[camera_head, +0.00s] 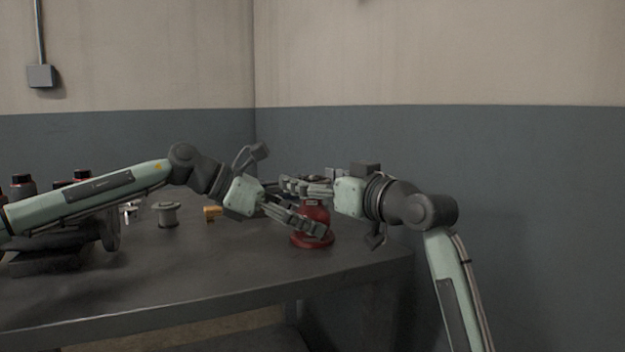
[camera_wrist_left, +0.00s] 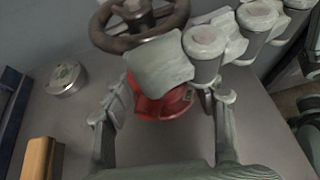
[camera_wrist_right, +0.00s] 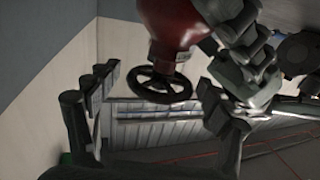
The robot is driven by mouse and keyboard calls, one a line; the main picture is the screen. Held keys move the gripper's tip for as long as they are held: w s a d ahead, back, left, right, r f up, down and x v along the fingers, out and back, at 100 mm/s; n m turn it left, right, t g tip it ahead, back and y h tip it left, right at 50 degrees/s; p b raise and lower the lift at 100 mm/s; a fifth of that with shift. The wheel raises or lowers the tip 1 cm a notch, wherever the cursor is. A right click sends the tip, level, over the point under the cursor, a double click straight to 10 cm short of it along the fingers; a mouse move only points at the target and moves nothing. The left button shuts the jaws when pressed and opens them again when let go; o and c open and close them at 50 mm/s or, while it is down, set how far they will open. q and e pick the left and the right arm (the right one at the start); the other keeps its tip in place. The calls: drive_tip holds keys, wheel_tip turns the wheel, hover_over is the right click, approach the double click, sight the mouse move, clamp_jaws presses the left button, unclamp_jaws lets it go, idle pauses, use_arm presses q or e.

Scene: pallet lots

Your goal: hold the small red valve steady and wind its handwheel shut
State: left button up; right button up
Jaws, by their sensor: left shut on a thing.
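The small red valve (camera_head: 313,238) stands on the table near its right end, its upper part largely hidden by my grippers. My left gripper (camera_head: 322,228) is low at the valve, shut on its red body, which shows between the fingers in the left wrist view (camera_wrist_left: 172,103). The dark handwheel (camera_wrist_left: 107,40) is above it, partly covered by a finger of my right gripper. In the right wrist view the handwheel (camera_wrist_right: 160,84) appears whole, below the red body. My right gripper (camera_wrist_right: 156,84) is open, its fingers apart on either side of the handwheel.
A grey spool-shaped part (camera_head: 167,213) and a small orange-brown block (camera_head: 212,212) stand left of the valve. Dark red-trimmed items (camera_head: 22,186) are at the far left. The table's front stretch (camera_head: 210,270) is clear. A wall is close behind the valve.

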drive_tip(key=c, duration=1.1)
drive_tip(key=m+t+h, duration=0.1)
drive_tip(key=m+h, duration=0.1)
drive_tip(key=h, duration=0.1)
drive_tip(key=m+t+h, duration=0.2)
drive_tip(key=m+h, duration=0.1)
drive_tip(key=h, duration=0.1)
drive_tip(key=shift+a+f+h, duration=0.1)
drive_tip(key=shift+a+h, duration=0.1)
drive_tip(key=shift+h, duration=0.1)
drive_tip(key=m+h, duration=0.3)
drive_tip(key=h, duration=0.2)
drive_tip(key=shift+m+t, duration=0.3)
drive_tip(key=shift+d+f+m+h, duration=0.1)
drive_tip(key=shift+d+m+h, duration=0.1)
drive_tip(key=shift+m+h, duration=1.2)
drive_tip(key=shift+h, duration=0.6)
